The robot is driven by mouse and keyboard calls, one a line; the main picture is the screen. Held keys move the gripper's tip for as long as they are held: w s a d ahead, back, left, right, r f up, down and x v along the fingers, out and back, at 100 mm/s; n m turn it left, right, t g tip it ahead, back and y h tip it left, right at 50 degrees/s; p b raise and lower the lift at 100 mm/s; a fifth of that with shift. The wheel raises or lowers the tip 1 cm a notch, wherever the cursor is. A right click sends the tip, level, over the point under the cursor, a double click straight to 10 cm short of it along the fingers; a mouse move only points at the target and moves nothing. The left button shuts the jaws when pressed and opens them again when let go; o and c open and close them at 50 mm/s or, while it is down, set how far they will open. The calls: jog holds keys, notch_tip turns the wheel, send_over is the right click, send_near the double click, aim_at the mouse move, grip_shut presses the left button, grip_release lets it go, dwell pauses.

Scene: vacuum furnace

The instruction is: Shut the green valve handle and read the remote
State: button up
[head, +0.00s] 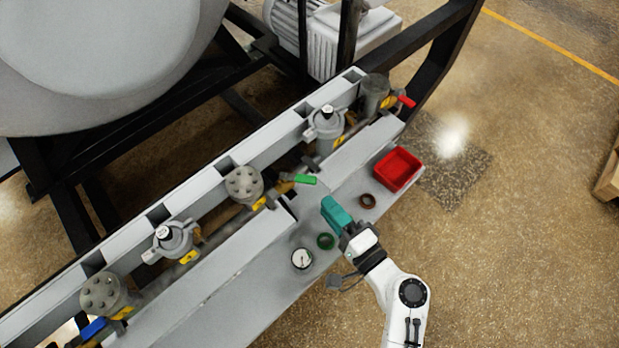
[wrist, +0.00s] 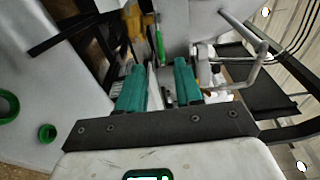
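The green valve handle (head: 305,179) sticks out to the right from a yellow-and-brass valve on the pipe row, in a gap between the grey covers. In the wrist view the green handle (wrist: 160,46) lies ahead of the fingertips, near the middle. My gripper (head: 328,203) has teal fingers and is just below and right of the handle, apart from it. In the wrist view my gripper (wrist: 160,68) is open, with an empty gap between the fingers. I cannot make out a remote; a round white-faced gauge (head: 302,259) lies on the grey shelf, its reading too small to tell.
A red handle (head: 407,101) and a blue handle (head: 94,328) are at the row's ends. Grey covers (head: 225,262) flank the handle.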

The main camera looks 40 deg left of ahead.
aim_at(310, 183)
jog(key=p+x, duration=0.1)
jog(key=x, duration=0.7)
jog(key=shift+w, duration=0.1)
jog(key=shift+c, duration=0.4)
grip_shut()
